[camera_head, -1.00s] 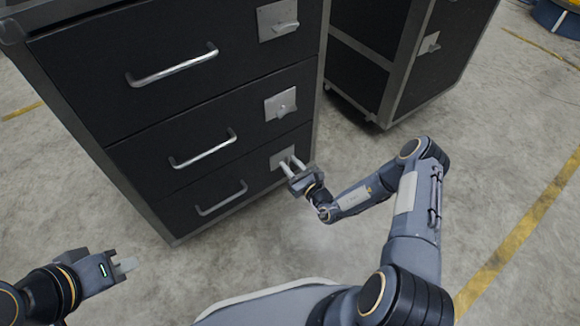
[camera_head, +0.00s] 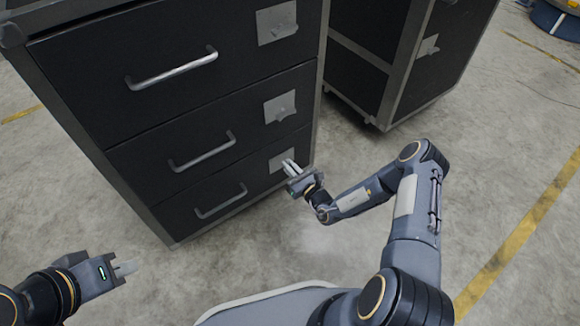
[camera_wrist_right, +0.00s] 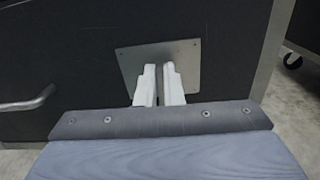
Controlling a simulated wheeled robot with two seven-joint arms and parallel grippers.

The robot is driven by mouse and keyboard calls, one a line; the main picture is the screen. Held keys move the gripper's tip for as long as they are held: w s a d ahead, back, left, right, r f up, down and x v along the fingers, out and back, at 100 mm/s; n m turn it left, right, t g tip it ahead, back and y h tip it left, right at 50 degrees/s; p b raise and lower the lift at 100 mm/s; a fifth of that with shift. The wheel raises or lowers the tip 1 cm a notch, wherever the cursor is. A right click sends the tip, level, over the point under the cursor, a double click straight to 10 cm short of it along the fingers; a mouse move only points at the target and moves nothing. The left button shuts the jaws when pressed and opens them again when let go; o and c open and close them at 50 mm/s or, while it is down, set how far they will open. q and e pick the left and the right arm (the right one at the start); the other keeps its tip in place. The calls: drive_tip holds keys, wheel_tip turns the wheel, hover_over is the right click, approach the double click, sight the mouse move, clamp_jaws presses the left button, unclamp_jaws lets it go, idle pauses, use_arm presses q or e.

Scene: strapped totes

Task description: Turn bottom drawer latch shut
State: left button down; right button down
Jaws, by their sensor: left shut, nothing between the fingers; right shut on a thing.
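The bottom drawer latch is a square metal plate (camera_head: 281,158) at the right end of the bottom drawer (camera_head: 232,190). The plate also shows in the right wrist view (camera_wrist_right: 187,62). My right gripper (camera_head: 288,165) is at this plate, its pale fingers close together (camera_wrist_right: 160,85). It is shut on the latch's turning piece, which the fingers hide, so I cannot tell its angle. My left gripper (camera_head: 127,268) is shut and empty, low at the left, away from the cabinet.
The cabinet has a middle drawer with its own latch (camera_head: 280,107) and a top drawer with another latch (camera_head: 277,22). Each drawer has a bar handle, such as the bottom one (camera_head: 222,203). A second dark cabinet (camera_head: 378,70) stands behind right. The floor (camera_head: 480,150) at right is clear.

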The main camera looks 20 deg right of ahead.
drive_tip(key=m, duration=0.1)
drive_tip(key=m+p, duration=0.1)
drive_tip(key=m, duration=0.1)
drive_tip(key=shift+w+d+m, duration=0.1)
drive_tip(key=shift+d+m, duration=0.2)
drive_tip(key=m, duration=0.5)
drive_tip(key=shift+w+d+f, duration=0.1)
drive_tip(key=shift+d+f, duration=0.2)
drive_tip(key=shift+d, duration=0.05)
drive_tip(key=shift+w+d+f+m, duration=0.1)
drive_tip(key=shift+f+m, duration=0.1)
drive_tip(key=shift+m, duration=1.25)
drive_tip(key=shift+s+d+f+m, duration=0.1)
drive_tip(key=shift+f+m, duration=0.15)
drive_tip(key=shift+m, duration=1.15)
drive_tip(key=shift+w+f+m, duration=0.1)
drive_tip(key=shift+f+m, duration=0.1)
drive_tip(key=shift+m, duration=1.25)
drive_tip(key=c, duration=1.6)
unclamp_jaws()
drive_tip(key=shift+o, duration=0.2)
